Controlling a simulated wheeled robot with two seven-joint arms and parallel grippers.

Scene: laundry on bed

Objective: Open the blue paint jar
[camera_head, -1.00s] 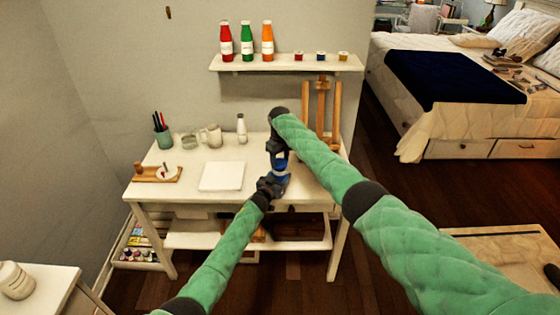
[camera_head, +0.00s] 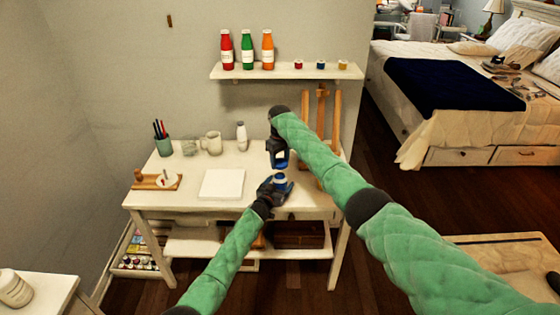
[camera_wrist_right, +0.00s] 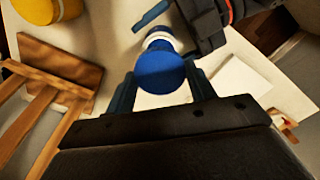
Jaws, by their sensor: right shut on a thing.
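The blue paint jar (camera_head: 281,182) is in my left gripper (camera_head: 277,188), just above the front right of the white desk. The left fingers are around its side. My right gripper (camera_head: 278,163) points down from above, over the jar. In the right wrist view, my right gripper (camera_wrist_right: 163,92) is shut on the round blue lid (camera_wrist_right: 160,72). A pale band (camera_wrist_right: 158,40) and the dark left gripper show beyond the lid.
The desk (camera_head: 152,199) holds a white pad (camera_head: 222,184), a mug, a pen cup and a white bottle. A wooden easel (camera_head: 322,115) stands close to the right arm. The wall shelf (camera_head: 285,72) carries bottles and small pots. A yellow object (camera_wrist_right: 45,10) shows in the wrist view.

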